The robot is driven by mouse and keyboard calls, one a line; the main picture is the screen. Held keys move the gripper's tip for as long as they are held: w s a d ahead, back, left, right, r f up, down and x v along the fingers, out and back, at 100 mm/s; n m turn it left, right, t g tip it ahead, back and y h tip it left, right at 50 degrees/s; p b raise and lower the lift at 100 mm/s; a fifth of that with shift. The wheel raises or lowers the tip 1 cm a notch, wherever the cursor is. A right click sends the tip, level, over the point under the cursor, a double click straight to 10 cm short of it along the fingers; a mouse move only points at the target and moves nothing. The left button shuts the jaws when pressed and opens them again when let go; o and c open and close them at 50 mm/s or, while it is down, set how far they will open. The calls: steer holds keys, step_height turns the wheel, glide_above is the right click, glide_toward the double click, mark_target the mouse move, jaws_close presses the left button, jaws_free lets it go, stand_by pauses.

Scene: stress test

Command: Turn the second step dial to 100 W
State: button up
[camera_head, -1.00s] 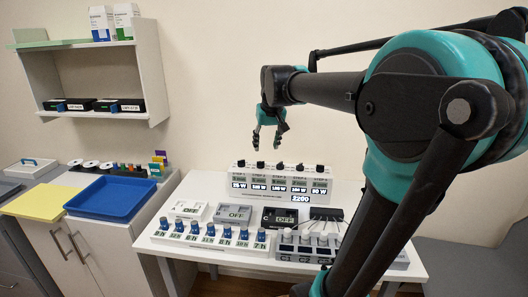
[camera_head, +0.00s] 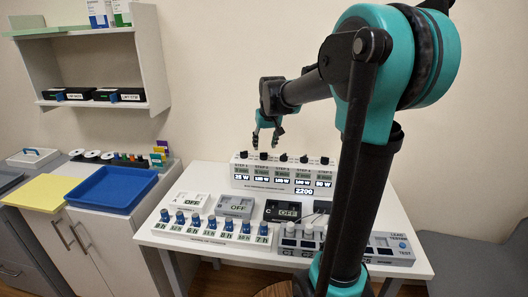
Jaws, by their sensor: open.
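The white step panel (camera_head: 300,187) stands at the back of the white table, with a row of black dials on top and a small readout under each. The second step dial (camera_head: 263,156) is second from the left. The readout under it ends in W, but its digits are too small to read surely. My gripper (camera_head: 266,146) is open and empty. Its fingertips hang close above the second dial in the picture, one to either side. I cannot tell whether they touch it. The other dials, such as the first dial (camera_head: 244,155), stand close by.
In front are grey and black boxes reading OFF (camera_head: 236,207), a row of blue knobs (camera_head: 211,224) and a grey unit (camera_head: 390,248). A blue tray (camera_head: 112,192) and shelf (camera_head: 95,60) are at left.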

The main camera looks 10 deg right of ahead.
mark_target(264, 153)
steer(key=shift+x, duration=2.4)
jaws_close()
